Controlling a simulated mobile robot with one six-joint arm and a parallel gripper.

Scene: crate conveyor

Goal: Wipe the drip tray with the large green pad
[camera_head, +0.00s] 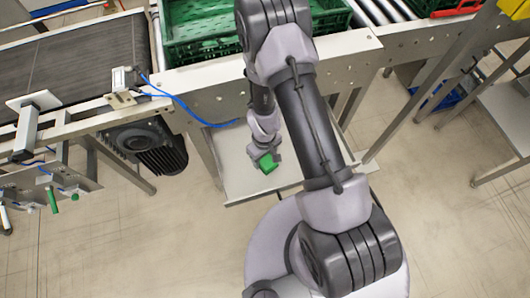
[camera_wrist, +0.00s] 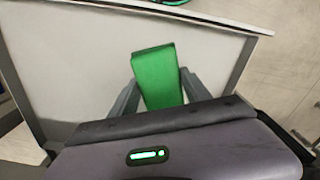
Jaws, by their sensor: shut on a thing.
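My gripper (camera_head: 262,158) is shut on the large green pad (camera_head: 267,164), which sits at its tip over the drip tray. In the wrist view the green pad (camera_wrist: 158,75) stands out between the two grey fingers of my gripper (camera_wrist: 160,90). The drip tray (camera_head: 232,165) is a pale, flat metal tray with a low rim, under the conveyor frame. It fills most of the wrist view (camera_wrist: 85,65) beneath the pad. I cannot tell whether the pad touches the tray surface. My arm hides part of the tray's right side in the head view.
A green crate (camera_head: 205,50) stands on the conveyor above the tray. A blue cable (camera_head: 190,105) hangs near the tray's back left. A motor (camera_head: 147,142) and metal legs stand left of the tray. A metal bench (camera_head: 508,110) is at the right. Floor is open in front.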

